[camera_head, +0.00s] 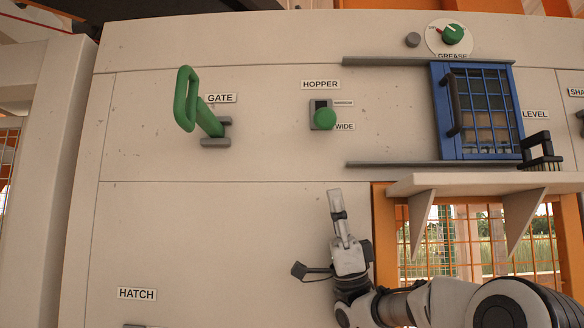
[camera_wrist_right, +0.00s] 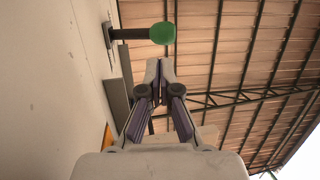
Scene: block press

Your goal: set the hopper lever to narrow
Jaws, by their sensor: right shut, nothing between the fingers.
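The hopper lever has a round green knob (camera_head: 324,118) on a small grey plate, under the HOPPER label (camera_head: 320,85). The knob sits at the lower part of the plate, beside the WIDE label (camera_head: 344,127); a smaller label (camera_head: 343,103) above it is too small to read. My right gripper (camera_head: 335,195) is below the knob, pointing up, shut and empty. In the right wrist view the green knob (camera_wrist_right: 162,33) sticks out from the panel on a dark stem, ahead of the shut fingertips (camera_wrist_right: 160,65) and apart from them. My left gripper is not in view.
A green GATE handle (camera_head: 187,98) sticks out left of the hopper. A blue grated door (camera_head: 438,108) between grey rails and a projecting shelf (camera_head: 480,184) lie to the right. A GREASE dial (camera_head: 452,34) is at upper right.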

